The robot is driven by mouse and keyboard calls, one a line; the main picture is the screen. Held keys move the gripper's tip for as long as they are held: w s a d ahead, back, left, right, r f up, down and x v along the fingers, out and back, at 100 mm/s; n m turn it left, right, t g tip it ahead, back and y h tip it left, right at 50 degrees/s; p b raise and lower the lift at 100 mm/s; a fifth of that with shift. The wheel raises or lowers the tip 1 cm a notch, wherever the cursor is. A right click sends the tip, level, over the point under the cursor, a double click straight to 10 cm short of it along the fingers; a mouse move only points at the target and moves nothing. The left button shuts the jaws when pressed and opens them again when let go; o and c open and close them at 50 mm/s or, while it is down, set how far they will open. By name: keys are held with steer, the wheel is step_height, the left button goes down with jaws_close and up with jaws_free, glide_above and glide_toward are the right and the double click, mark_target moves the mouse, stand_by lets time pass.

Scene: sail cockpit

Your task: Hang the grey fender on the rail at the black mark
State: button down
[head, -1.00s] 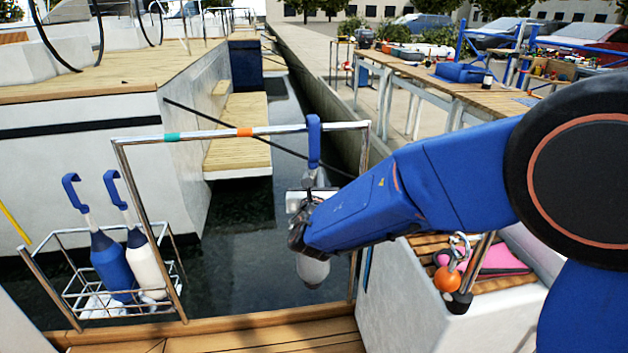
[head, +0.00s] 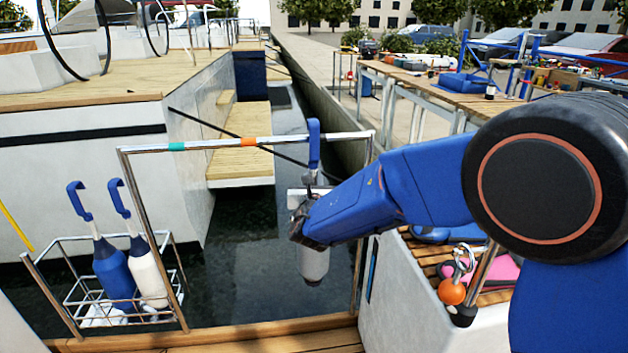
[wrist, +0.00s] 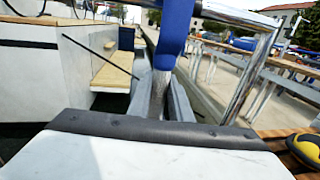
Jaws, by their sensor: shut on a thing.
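The grey fender (head: 314,264) hangs upright from my gripper (head: 308,203), which is shut on its neck below the blue hook (head: 314,150). The wrist view shows the fingers (wrist: 165,103) around the grey neck, with the blue hook (wrist: 176,30) above. The hook's top stands a little above the rail (head: 345,135), and the hook crosses it in the head view. I cannot tell whether the hook is over the rail or only in front of it. A teal band (head: 176,147) and an orange band (head: 248,142) show on the rail; I cannot make out a black mark.
A wire basket (head: 72,290) at left holds a blue fender (head: 113,272) and a white fender (head: 147,272). A white locker (head: 400,310) stands at right, with an orange ball (head: 451,291) near it. Water lies behind the rail.

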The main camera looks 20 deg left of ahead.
steer(key=shift+a+x, duration=0.2)
steer(key=shift+x, duration=1.35)
steer(key=shift+s+f, duration=0.15)
steer(key=shift+f, duration=1.75)
steer(key=c, duration=1.5)
jaws_free()
steer(key=shift+c, duration=0.2)
steer(key=shift+f, duration=0.1)
steer(key=shift+s, duration=0.15)
steer(key=v, duration=1.7)
steer(key=shift+d, duration=0.1)
